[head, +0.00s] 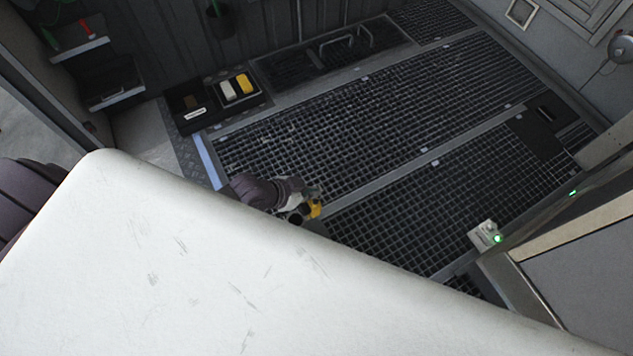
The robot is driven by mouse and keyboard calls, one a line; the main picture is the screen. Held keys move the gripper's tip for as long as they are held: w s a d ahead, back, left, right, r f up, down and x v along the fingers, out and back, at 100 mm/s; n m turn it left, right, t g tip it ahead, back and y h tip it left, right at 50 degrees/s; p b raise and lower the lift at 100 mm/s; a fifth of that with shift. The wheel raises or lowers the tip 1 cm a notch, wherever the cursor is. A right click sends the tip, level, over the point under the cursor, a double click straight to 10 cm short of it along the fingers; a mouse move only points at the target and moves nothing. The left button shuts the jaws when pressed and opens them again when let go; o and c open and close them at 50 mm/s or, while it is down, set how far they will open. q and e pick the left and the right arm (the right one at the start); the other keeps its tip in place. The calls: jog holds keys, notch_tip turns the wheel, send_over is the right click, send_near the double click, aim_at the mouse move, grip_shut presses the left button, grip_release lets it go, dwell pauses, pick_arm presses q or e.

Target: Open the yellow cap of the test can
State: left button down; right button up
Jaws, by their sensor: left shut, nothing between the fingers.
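A small yellow part (315,209), which looks like the yellow cap, shows just above the edge of the large white surface in the head view. A small dark round shape (296,218) lies beside it on the left; I cannot tell whether it is an opening of the can. The rest of the can is not visible, and the white surface may hide it. My left gripper (309,192) is close above the yellow part, shut and empty. I cannot tell whether it touches it. My right gripper is not in view.
A large scuffed white surface (150,260) fills the foreground. Beyond it is dark floor grating (390,120). A black tray (208,118) with white and yellow items stands at the back left. A small box with a green light (486,234) sits at right.

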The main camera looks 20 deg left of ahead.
pick_arm(q)
jog(key=shift+f, duration=0.2)
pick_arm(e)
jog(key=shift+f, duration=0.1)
pick_arm(q)
jog(key=r+p, duration=0.2)
jog(key=r, duration=0.1)
jog(key=shift+w+d+r+p, duration=0.2)
jog(key=shift+d+r+p, duration=0.05)
jog(key=shift+r+p, duration=0.15)
jog(key=s+a+r, duration=0.2)
jog(key=s+a, duration=0.1)
jog(key=s, duration=0.1)
jog(key=shift+s+a+r, duration=0.25)
jog(key=shift+s+r, duration=0.05)
jog(key=shift+s, duration=0.05)
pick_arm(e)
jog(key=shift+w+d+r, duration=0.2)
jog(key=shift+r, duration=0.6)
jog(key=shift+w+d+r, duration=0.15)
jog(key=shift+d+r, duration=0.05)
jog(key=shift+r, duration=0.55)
